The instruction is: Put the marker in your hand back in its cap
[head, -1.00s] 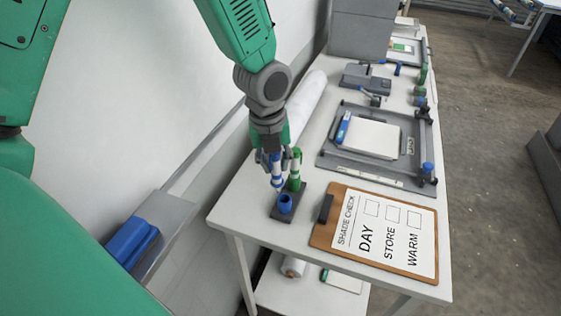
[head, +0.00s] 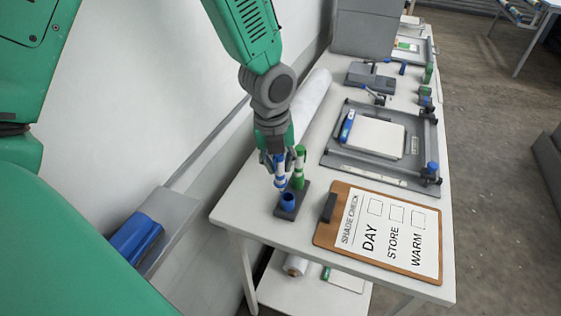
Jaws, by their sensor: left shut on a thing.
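My left gripper (head: 277,160) is shut on a blue and white marker (head: 280,172) and holds it tip down. The marker is close above and slightly behind the open blue cap (head: 288,201). The cap stands upright in a dark holder block (head: 292,212) near the table's front left corner. A green marker (head: 299,165) stands upright in the same block, just right of the held marker. I cannot tell whether the blue marker's tip touches the cap's rim. My right gripper is not in view.
A clipboard (head: 325,237) with a "SHADE CHECK" sheet lies right of the block. A grey frame (head: 359,165) with a white pad lies behind it. A white roll (head: 312,103) lies along the table's left edge. A blue object sits on a ledge (head: 181,207) at left.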

